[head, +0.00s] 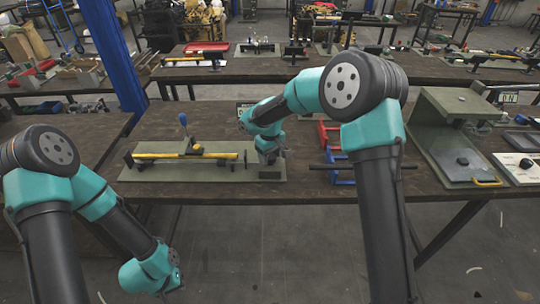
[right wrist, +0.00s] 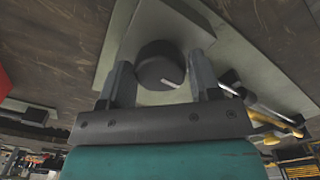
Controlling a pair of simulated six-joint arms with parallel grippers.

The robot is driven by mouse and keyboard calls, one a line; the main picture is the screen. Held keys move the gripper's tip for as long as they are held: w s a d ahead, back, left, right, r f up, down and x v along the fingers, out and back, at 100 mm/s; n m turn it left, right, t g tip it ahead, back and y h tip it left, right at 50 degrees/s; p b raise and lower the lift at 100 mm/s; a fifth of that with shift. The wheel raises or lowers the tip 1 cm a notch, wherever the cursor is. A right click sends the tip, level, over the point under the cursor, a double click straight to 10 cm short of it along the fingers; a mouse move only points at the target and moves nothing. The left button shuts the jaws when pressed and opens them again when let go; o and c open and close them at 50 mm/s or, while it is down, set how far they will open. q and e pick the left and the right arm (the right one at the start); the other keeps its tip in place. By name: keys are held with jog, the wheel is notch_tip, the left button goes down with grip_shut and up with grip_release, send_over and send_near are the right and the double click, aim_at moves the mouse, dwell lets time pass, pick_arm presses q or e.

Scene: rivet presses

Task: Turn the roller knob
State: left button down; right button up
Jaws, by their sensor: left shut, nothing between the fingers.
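The roller knob (right wrist: 158,66) is a dark round cylinder with a small pale mark, on a grey block (right wrist: 170,25) in the right wrist view. My right gripper (right wrist: 160,75) has its two fingers apart, one on each side of the knob. I cannot tell whether they touch it. In the head view my right gripper (head: 268,152) points down at the right end of a grey-green base plate (head: 150,174) and hides the knob. My left gripper (head: 175,262) hangs low at the left, in front of the table, shut and empty.
Red and blue stands (head: 340,172) with a dark rod stand to the right, then a large grey-green press frame (head: 440,150). Bare wood (head: 215,190) lies in front of the plate.

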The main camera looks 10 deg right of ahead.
jog(key=c, duration=0.5)
jog(key=shift+c, duration=0.2)
jog(key=shift+n, duration=0.4)
jog(key=n, duration=0.9)
dwell(0.3)
jog(key=o, duration=0.9)
